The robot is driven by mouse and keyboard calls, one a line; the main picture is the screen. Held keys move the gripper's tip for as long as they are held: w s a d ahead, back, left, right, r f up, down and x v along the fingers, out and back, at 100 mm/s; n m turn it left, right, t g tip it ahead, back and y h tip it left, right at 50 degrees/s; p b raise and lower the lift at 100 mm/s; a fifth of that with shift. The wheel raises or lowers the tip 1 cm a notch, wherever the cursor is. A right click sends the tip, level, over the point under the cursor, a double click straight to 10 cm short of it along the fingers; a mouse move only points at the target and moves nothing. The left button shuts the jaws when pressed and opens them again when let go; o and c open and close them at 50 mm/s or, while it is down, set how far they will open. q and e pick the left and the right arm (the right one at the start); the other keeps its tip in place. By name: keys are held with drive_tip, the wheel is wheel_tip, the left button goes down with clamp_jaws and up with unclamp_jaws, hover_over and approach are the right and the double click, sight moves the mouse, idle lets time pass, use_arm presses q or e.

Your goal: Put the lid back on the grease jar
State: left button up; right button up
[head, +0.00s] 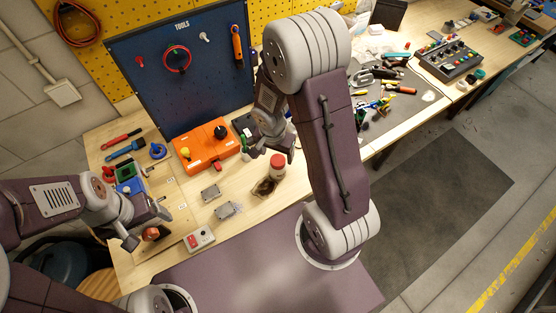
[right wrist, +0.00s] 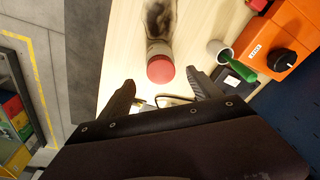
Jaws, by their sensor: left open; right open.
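A pale container with a red top (head: 277,162) stands on the bench below my right gripper (head: 270,150). In the right wrist view the red top (right wrist: 160,70) lies just ahead of the open, empty fingers (right wrist: 163,84), not touching them. Whether it is the grease jar with a lid on, I cannot tell. My left gripper (head: 147,226) is open at the bench's left front. A small round reddish-brown thing (head: 151,233) is between or just below its fingers. It may be the jar or its lid; the fingers partly hide it.
An orange box with a black knob (head: 205,148) is behind. A cup with a green-handled tool (right wrist: 220,50) stands near the right gripper. Metal plates (head: 228,210) and a switch box (head: 200,239) are in front.

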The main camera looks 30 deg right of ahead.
sight(278, 160)
drive_tip(key=f, duration=0.1)
drive_tip(key=f+b, duration=0.1)
drive_tip(key=f, duration=0.1)
drive_tip(key=w+d+f, duration=0.1)
drive_tip(key=shift+f, duration=0.4)
drive_tip(key=shift+s+a+r, duration=0.1)
drive_tip(key=shift+s, duration=0.05)
drive_tip(key=c, duration=1.5)
drive_tip(key=shift+r, duration=0.1)
drive_tip(key=r, duration=0.1)
drive_tip(key=r+p, duration=0.1)
drive_tip(key=r, duration=0.1)
drive_tip(key=r+p, duration=0.1)
drive_tip(key=shift+d+r, duration=0.25)
drive_tip(key=shift+r, duration=0.05)
drive_tip(key=shift+c, duration=0.2)
drive_tip(key=w+d+r, duration=0.2)
drive_tip(key=d+r, duration=0.4)
drive_tip(key=d, duration=0.5)
